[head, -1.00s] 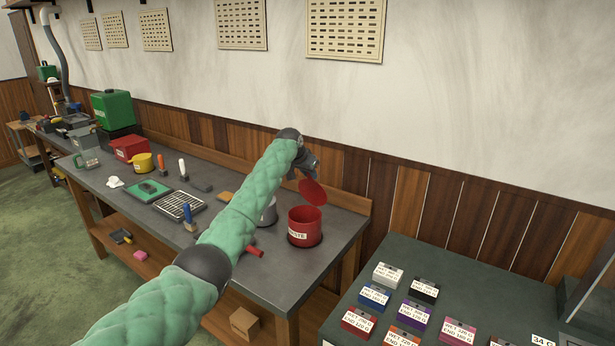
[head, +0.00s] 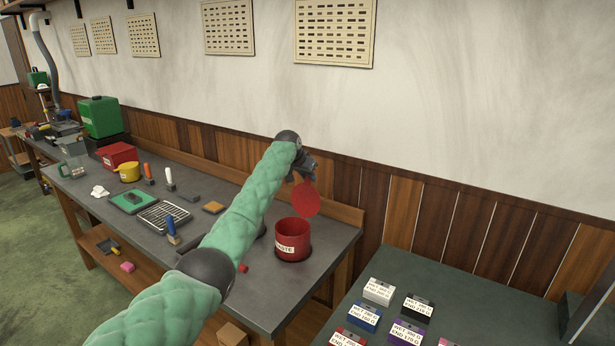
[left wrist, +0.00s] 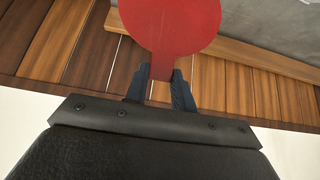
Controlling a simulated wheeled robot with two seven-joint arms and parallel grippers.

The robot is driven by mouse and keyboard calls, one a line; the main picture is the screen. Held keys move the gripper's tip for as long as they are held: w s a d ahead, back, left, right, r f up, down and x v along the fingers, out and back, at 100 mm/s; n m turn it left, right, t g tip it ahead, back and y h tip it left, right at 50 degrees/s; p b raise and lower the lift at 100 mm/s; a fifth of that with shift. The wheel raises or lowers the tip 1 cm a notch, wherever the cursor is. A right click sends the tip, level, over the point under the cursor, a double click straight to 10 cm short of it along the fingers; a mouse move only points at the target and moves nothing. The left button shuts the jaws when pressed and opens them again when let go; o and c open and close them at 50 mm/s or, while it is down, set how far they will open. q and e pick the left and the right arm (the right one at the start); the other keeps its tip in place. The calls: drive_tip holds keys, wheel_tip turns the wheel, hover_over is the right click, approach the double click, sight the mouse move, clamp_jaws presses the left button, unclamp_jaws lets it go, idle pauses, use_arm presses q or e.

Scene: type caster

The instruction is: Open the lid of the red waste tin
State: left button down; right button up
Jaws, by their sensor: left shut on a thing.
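The red waste tin (head: 292,243) stands upright on the grey bench near its right end, with a white label on its front and its top open. Its round red lid (head: 306,199) stands steeply tilted above the tin's back right side. My left gripper (head: 303,178) is at the lid's upper edge. In the left wrist view my left gripper (left wrist: 160,82) is shut on the narrow tab of the lid (left wrist: 170,22). Whether the lid touches the tin's rim cannot be told. My right gripper is not in view.
The bench (head: 300,288) also carries a wire rack (head: 164,217), a blue-handled tool (head: 172,230), a yellow pot (head: 129,171) and a red box (head: 118,155). A dark green table (head: 450,285) with several labelled boxes is at the right. A wood-panelled wall (head: 400,210) is close behind the tin.

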use_arm(q)
drive_tip(key=shift+w+r, duration=0.1)
drive_tip(key=shift+r, duration=0.1)
drive_tip(key=c, duration=1.2)
unclamp_jaws()
drive_tip(key=shift+o, duration=0.2)
drive_tip(key=shift+f, duration=0.1)
drive_tip(key=shift+s+a, duration=0.15)
drive_tip(key=shift+s, duration=0.05)
drive_tip(key=b+v, duration=0.3)
drive_tip(key=v, duration=0.4)
drive_tip(key=shift+r, duration=0.3)
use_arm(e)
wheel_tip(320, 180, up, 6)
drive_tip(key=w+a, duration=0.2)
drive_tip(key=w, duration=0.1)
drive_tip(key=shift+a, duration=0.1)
